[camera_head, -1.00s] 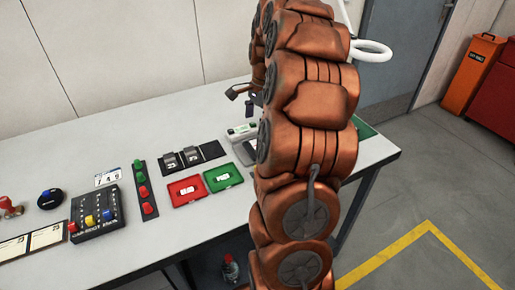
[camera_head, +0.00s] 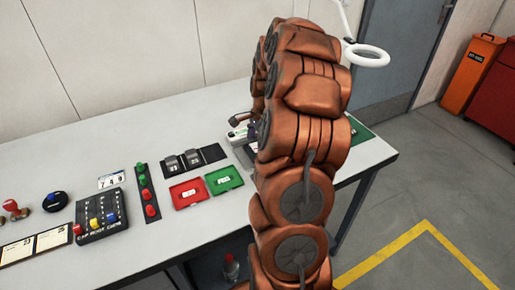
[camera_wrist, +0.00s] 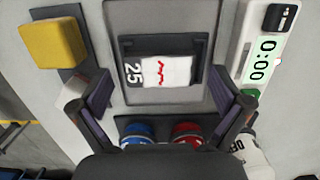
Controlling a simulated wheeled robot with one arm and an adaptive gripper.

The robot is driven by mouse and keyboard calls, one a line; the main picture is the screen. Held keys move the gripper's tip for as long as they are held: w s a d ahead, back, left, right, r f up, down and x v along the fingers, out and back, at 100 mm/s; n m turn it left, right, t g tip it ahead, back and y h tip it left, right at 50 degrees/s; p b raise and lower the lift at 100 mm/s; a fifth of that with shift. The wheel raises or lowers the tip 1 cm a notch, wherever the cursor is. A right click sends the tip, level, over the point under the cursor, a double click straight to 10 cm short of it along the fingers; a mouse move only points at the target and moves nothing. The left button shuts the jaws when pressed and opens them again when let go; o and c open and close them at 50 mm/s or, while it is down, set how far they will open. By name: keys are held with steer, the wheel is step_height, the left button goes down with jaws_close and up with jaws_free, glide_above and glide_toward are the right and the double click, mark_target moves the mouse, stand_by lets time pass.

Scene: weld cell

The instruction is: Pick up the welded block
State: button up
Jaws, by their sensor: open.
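In the wrist view a white block (camera_wrist: 165,72) with a jagged red line across its top sits in a dark recess of a grey fixture (camera_wrist: 160,97). The number 25 shows beside its left end. My gripper (camera_wrist: 162,100) is open and empty. Its two dark fingers stand wide apart, left and right of the fixture's near part, with the block ahead between their lines. I cannot tell the height gap. In the head view my arm hides the block and most of the gripper.
In the wrist view a yellow block (camera_wrist: 53,42) is left, a timer reading 0:00 (camera_wrist: 264,60) right, and blue (camera_wrist: 137,132) and red (camera_wrist: 187,131) knobs are near. In the head view red (camera_head: 192,192) and green (camera_head: 224,179) trays and a button box (camera_head: 100,216) are on the table.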

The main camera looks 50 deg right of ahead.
steer(key=c, duration=1.5)
